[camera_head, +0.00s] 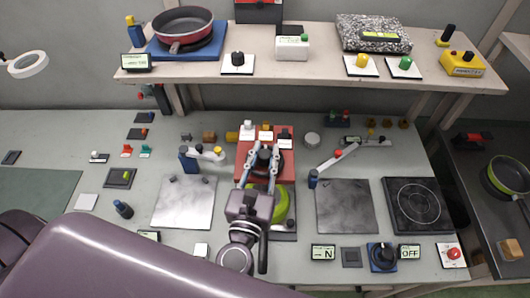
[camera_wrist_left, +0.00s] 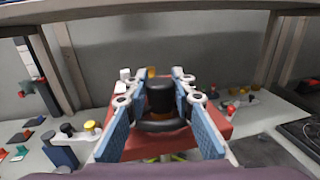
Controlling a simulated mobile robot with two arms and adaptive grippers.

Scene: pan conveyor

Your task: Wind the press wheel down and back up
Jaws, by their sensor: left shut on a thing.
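The press has a red top (camera_head: 283,135) in the middle of the bench, with a black wheel and upright knob on it. In the left wrist view the black knob (camera_wrist_left: 160,97) stands upright between my fingers, with a dark disc (camera_wrist_left: 162,124) at its base, over the red top (camera_wrist_left: 222,120). My left gripper (camera_head: 263,160) reaches in from the front and is shut on the black knob. It also shows in the left wrist view (camera_wrist_left: 157,88). A lime-green round thing (camera_head: 281,204) sits below the red top, partly hidden by my gripper. My right gripper is not in view.
Grey plates (camera_head: 184,203) and (camera_head: 344,207) lie on either side of the press. A black hob (camera_head: 417,204) is at the right. A shelf (camera_head: 300,70) with a red pan (camera_head: 183,24) runs along the back. White arms with knobs flank the press.

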